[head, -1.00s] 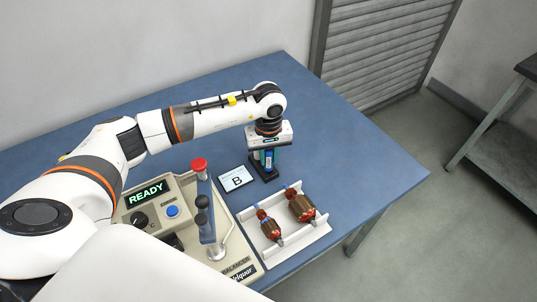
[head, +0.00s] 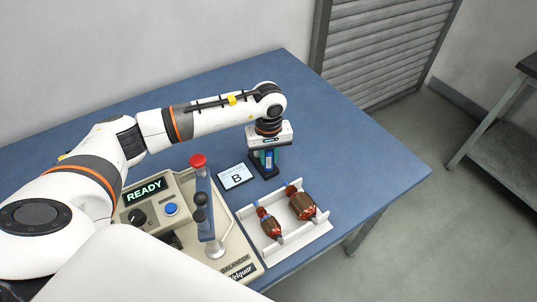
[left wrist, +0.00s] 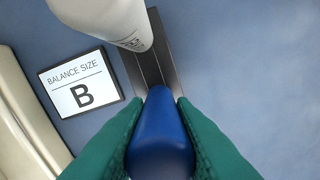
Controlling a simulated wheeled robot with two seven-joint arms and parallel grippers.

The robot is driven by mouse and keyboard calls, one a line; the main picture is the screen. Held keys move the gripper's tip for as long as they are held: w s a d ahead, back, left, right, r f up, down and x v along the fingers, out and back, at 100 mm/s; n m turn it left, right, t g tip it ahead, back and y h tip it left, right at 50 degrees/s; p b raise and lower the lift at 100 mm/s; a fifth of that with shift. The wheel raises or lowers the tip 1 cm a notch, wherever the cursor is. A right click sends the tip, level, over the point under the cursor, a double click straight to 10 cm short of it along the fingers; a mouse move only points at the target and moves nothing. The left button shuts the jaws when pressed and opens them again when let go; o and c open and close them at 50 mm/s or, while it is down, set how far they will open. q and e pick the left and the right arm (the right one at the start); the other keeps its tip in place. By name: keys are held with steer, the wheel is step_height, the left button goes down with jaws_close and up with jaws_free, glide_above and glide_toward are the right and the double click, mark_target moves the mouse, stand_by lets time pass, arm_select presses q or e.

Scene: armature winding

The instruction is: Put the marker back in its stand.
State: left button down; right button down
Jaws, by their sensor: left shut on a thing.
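My left gripper (head: 265,160) points down near the middle of the table and is shut on the blue marker (left wrist: 161,135). In the left wrist view its green fingers (left wrist: 160,142) press the marker from both sides. The dark stand (head: 266,174) is directly below the gripper in the head view. In the left wrist view the stand (left wrist: 170,72) shows as a dark strip beyond the marker. The marker's lower end is hidden, so I cannot tell whether it is seated. My right gripper is not in view.
A card marked B (head: 236,177) lies left of the stand. The balancer (head: 150,213) and a white tray (head: 292,238) with two armatures are nearer. The table's right side is clear.

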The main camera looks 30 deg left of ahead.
arm_select(q)
steer(key=c, duration=1.1)
jaws_free()
steer(key=shift+c, duration=0.2)
steer(key=shift+r, duration=0.15)
step_height(320, 180, up, 11)
steer(key=shift+b, duration=0.9)
steer(key=shift+r, duration=0.4)
